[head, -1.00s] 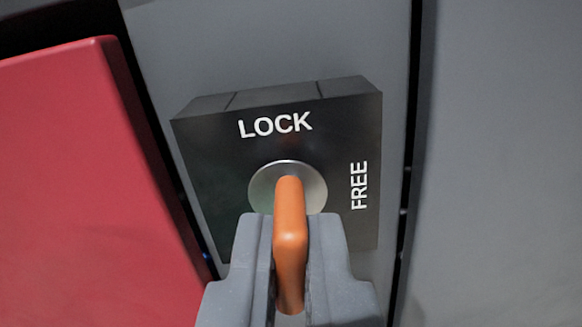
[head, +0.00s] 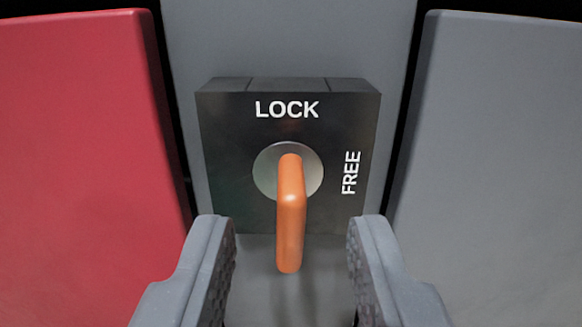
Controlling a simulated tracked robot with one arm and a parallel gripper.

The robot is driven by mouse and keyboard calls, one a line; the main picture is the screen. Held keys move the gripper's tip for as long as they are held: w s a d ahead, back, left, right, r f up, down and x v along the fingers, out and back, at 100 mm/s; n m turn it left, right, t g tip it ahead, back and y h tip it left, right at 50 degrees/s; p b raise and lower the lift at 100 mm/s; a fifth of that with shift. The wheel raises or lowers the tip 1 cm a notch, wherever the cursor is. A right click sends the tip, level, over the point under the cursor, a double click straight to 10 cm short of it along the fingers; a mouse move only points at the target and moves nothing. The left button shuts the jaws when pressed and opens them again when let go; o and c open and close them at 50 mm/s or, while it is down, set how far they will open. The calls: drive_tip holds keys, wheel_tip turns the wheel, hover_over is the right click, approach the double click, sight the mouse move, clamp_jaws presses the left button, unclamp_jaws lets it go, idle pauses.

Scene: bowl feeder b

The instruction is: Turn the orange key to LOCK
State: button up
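The orange key (head: 290,215) sits in a round silver lock cylinder (head: 265,172) on a black lock box (head: 230,150). The box bears the white word LOCK (head: 287,109) above the cylinder and the word FREE (head: 351,173), turned sideways, to its right. The key's flat grip stands in line with the LOCK word and sticks out toward me. My gripper (head: 291,240) is open. One finger is on each side of the key, with a clear gap to it on both sides.
A red panel (head: 85,150) stands to the left and a grey panel (head: 490,150) to the right, each with a dark gap beside it. The lock box is mounted on a grey surface (head: 290,40) between them.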

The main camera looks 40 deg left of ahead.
drive_tip(key=v, duration=0.5)
drive_tip(key=shift+s+d, duration=0.1)
drive_tip(key=shift+s, duration=0.1)
idle(0.3)
